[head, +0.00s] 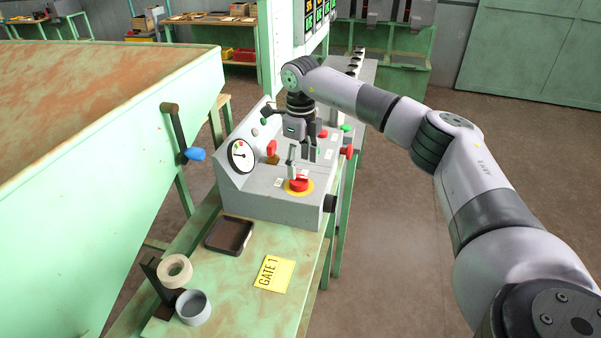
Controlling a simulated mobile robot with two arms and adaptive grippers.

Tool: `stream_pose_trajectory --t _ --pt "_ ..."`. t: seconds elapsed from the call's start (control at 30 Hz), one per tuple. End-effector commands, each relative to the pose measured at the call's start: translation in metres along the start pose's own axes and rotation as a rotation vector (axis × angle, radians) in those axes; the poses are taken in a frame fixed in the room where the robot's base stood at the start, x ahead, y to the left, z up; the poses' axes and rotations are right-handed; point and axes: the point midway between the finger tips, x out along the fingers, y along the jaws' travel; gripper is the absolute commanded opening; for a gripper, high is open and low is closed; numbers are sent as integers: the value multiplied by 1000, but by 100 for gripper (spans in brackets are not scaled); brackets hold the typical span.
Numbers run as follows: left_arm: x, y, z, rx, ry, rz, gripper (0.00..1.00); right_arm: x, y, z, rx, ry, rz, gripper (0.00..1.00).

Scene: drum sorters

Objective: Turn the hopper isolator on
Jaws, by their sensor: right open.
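A grey control box (255,200) stands on the green bench. Its sloped face carries a round white gauge (242,156) and a red handle (271,148). A red mushroom button (299,185) on a yellow ring sits on its top near the front. A red knob (347,152) sticks out at the right side. I cannot tell which control is the hopper isolator; the labels are too small to read. My right gripper (302,160) is open and points down over the box, above and behind the mushroom button. It hides part of the panel. My left gripper is not in view.
A dark tray (229,236), a yellow "GATE 1" card (273,274), a tape roll (175,270) and a grey ring (193,307) are on the bench. Floor is clear at right.

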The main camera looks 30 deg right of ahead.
Motion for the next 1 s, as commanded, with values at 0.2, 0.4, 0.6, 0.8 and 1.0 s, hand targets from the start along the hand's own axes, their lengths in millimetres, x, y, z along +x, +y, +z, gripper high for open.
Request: stream_pose_trajectory --t 0.2,0.4,0.6,0.8,1.0 --pt "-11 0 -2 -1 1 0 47 35 0 0 0 2 1 62" --pt "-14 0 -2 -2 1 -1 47 49 0 0 0 -1 0 62" --pt "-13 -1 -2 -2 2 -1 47 51 0 0 -1 -1 0 62" --pt "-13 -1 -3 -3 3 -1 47 51 0 0 -1 -1 0 54" --pt "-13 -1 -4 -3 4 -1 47 51 0 0 -1 -1 0 40"
